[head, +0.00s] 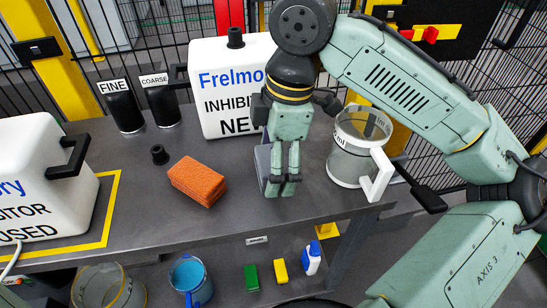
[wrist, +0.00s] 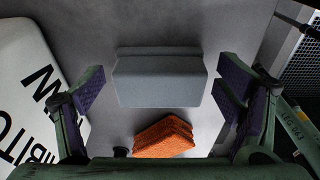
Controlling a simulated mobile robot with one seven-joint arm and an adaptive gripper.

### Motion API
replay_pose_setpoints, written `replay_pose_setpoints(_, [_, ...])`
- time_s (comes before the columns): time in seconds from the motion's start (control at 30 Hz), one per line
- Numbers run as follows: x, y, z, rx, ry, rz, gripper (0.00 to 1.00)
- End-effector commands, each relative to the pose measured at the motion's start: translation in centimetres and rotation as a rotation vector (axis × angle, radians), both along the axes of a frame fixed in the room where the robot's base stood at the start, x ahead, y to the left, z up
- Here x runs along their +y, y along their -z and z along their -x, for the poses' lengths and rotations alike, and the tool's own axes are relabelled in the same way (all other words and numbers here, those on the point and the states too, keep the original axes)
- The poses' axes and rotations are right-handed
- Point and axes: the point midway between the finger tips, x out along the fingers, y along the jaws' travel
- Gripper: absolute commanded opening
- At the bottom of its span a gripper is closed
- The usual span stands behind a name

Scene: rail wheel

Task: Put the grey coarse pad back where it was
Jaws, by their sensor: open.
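The grey pad (wrist: 160,82) is a plain block on the dark bench top, centred in the wrist view. In the head view only part of the grey pad (head: 262,160) shows, behind my fingers. My gripper (head: 281,187) points down over the bench at the pad. In the wrist view its open fingers (wrist: 160,95) stand to the left and right of the pad, with narrow gaps at both sides. Whether the fingertips reach down to the pad's height is unclear. A black cup labelled COARSE (head: 162,106) stands at the back left.
A black cup labelled FINE (head: 124,112) stands beside the COARSE one. An orange pad (head: 197,182) and a small black cap (head: 159,155) lie left of my gripper. A white canister (head: 220,105) stands behind; a clear jug (head: 352,160) is close right. A second canister (head: 40,180) is far left.

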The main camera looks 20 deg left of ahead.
Motion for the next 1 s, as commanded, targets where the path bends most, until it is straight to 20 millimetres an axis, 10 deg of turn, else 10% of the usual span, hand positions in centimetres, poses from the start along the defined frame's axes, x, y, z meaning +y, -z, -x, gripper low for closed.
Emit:
replay_pose_setpoints(0.7, [-1.4, -11.0, -0.8, -0.002, 0.001, 0.003, 0.86])
replay_pose_setpoints(1.0, [-1.6, -12.3, -0.9, 0.001, -0.002, 0.000, 0.86])
